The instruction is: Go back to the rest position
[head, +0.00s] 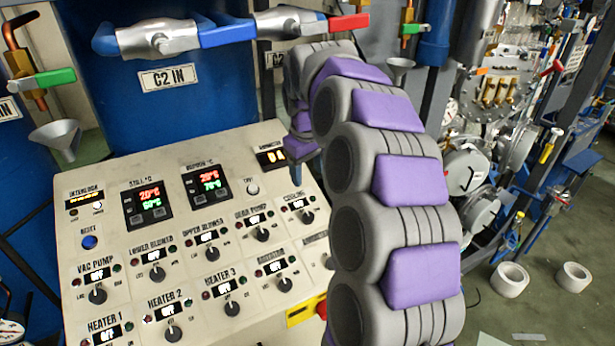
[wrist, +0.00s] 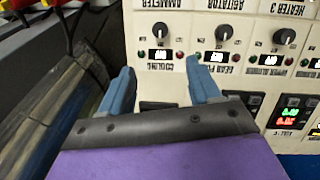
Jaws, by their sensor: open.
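My gripper (wrist: 156,68) is open in the wrist view, with two blue fingers apart and nothing between them. It is in front of the control panel (wrist: 180,105), which appears upside down there. The cooling knob (wrist: 161,30) shows just beyond the fingertips, and the gear pump knob (wrist: 219,33) is to its right. I cannot tell whether the fingers touch the panel. The cooling knob (head: 307,217) is visible left of my arm.
A pipe with a blue-handled valve (head: 228,36) and a red-handled valve (head: 348,22) crosses above the panel, before a blue vessel (head: 215,90). Metal equipment (head: 480,170) stands at the right.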

